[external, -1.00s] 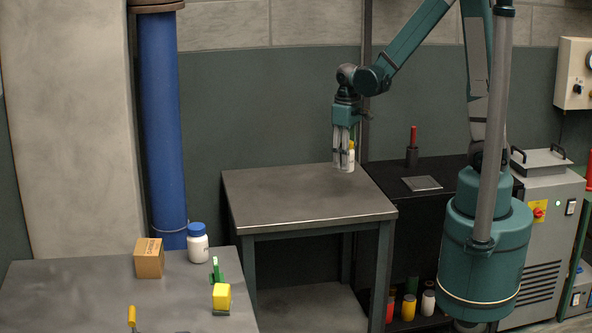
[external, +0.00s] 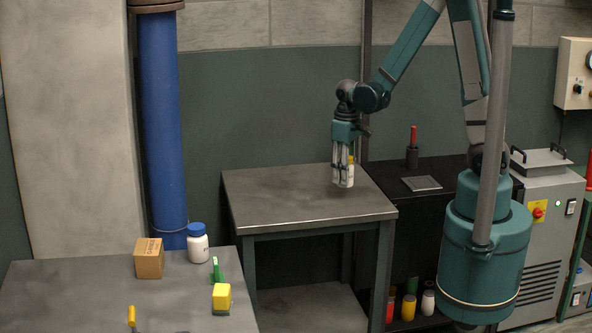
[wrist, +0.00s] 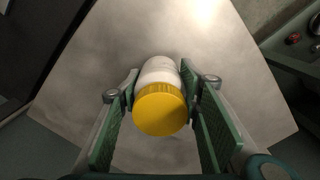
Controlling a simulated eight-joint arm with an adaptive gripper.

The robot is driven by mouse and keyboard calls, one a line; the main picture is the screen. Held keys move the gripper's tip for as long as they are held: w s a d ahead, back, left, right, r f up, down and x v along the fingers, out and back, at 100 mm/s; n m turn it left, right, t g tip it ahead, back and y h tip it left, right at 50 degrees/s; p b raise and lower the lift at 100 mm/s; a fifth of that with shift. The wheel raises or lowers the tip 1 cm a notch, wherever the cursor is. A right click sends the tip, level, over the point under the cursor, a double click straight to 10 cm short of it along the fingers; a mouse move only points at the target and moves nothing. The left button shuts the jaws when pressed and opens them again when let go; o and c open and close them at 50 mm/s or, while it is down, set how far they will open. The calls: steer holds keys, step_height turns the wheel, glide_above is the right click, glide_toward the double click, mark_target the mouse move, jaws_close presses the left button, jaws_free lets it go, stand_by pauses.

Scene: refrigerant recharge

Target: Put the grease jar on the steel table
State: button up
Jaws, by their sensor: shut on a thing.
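My gripper (external: 342,180) is shut on a white jar with a yellow lid (wrist: 160,108), taken here as the grease jar. The jar is upright between the two green-backed fingers, and the lid faces the wrist camera. In the external view the jar (external: 350,172) is partly hidden by the fingers. It is over the back right part of the steel table (external: 285,205), low down. I cannot tell whether its base touches the top. The steel table also fills most of the wrist view (wrist: 95,65), with bare surface around the jar.
A black shelf unit (external: 440,180) stands right of the steel table. The rest of the steel top is clear.

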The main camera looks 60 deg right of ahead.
steer(key=shift+f, duration=0.1)
steer(key=shift+f+b, duration=0.35)
steer(key=shift+f, duration=1.6)
steer(key=shift+f, duration=0.2)
steer(key=o, duration=1)
steer(key=shift+r, duration=0.2)
steer(key=shift+r+p, duration=0.95)
steer(key=shift+r, duration=5.05)
steer(key=shift+r, duration=0.15)
